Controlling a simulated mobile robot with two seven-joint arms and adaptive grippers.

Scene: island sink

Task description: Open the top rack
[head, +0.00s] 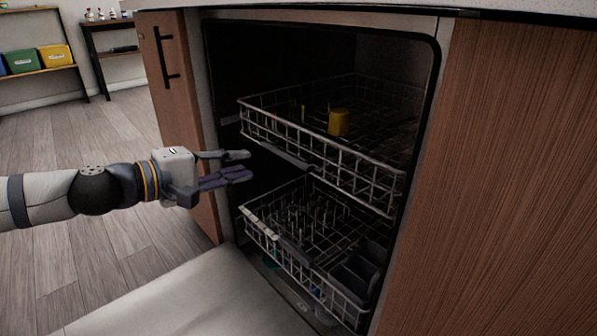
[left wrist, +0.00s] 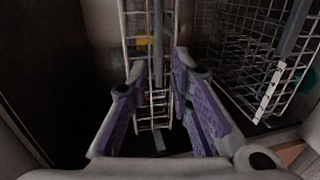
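The dishwasher stands open, and its top rack (head: 375,183) is a grey wire basket inside the cavity, with a yellow cup (head: 338,122) on it. A dark bar (head: 291,158) runs along part of its front edge. My left gripper (head: 247,165) is open and empty, in front of the rack's left front part and slightly apart from it. In the left wrist view, the open purple-padded fingers (left wrist: 160,66) point toward the top rack (left wrist: 137,22), with its wires showing between and beyond them. I cannot tell whether they touch. My right gripper is not in view.
The lower rack (head: 262,240) sits inside below, and shows at right in the left wrist view (left wrist: 248,87). The lowered door (head: 190,295) lies in front. Cabinet panels (head: 500,180) flank the opening. Open floor (head: 120,140) is at left.

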